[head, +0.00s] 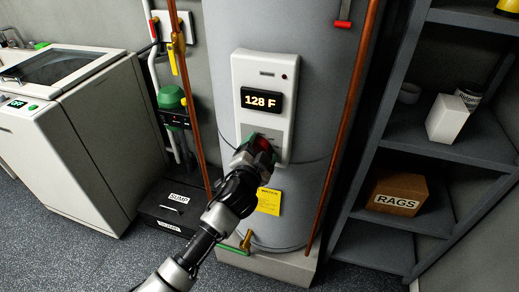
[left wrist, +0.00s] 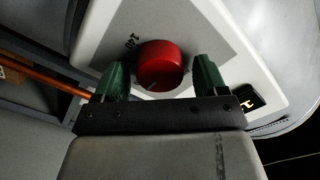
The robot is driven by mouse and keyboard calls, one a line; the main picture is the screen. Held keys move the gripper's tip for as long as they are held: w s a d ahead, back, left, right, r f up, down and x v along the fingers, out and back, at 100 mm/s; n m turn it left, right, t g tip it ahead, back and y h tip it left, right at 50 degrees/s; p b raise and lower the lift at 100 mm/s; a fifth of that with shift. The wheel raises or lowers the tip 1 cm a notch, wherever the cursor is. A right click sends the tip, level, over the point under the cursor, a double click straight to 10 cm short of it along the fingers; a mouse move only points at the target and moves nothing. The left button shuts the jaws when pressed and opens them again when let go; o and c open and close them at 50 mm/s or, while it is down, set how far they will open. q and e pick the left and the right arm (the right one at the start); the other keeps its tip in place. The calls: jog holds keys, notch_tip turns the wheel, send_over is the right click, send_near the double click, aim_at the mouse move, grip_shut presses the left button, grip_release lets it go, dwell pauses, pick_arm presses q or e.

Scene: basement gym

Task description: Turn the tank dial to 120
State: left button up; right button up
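The grey tank (head: 300,30) stands in the middle of the head view with a white control panel (head: 264,66) on its front. The panel's display (head: 261,101) reads 128 F. The red dial (head: 265,145) low on the panel is mostly hidden by my left gripper (head: 258,152). In the left wrist view the red dial (left wrist: 161,65) sits between the two green fingers of my left gripper (left wrist: 160,78). A small gap shows on each side of the dial, so the fingers are open around it. Part of the dial's printed scale shows beside it. My right gripper is not in view.
Copper pipes (head: 345,135) run along both sides of the tank. A grey shelf (head: 445,140) with a RAGS box (head: 397,193) stands at the right. A white washer-like machine (head: 65,165) stands at the left, and a black SUMP box (head: 172,207) lies on the floor.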

pick_arm(q)
jog(key=v, duration=1.1)
jog(key=shift+b, duration=0.3)
jog(key=shift+w, duration=0.1)
jog(key=s+a+f+n+g+y, duration=0.1)
jog(key=s+a+f+g, duration=0.15)
jog(key=f, duration=0.85)
jog(key=s+a+f+n+g+y, duration=0.1)
jog(key=s+a+f+n+g, duration=0.2)
jog(key=f, duration=0.8)
jog(key=s+a+f+g+y, duration=0.2)
jog(key=a+f, duration=0.2)
jog(key=f, duration=0.8)
jog(key=s+a+f+n+g, duration=0.3)
jog(key=s+a+f+g, duration=0.15)
jog(key=s+f, duration=0.85)
jog(key=s+a+f+n+g, duration=0.1)
jog(key=s+a+f, duration=0.1)
jog(key=s, duration=0.5)
jog(key=s+a+f+n+g+y, duration=0.1)
jog(key=s+a+f, duration=0.1)
jog(key=s, duration=0.6)
jog(key=s+a+f+n+g, duration=0.1)
jog(key=s+f, duration=0.3)
jog(key=s, duration=0.4)
jog(key=shift+s+a+g+y, duration=0.2)
jog(key=shift+a+g+y, duration=0.1)
jog(key=shift+a+g, duration=0.4)
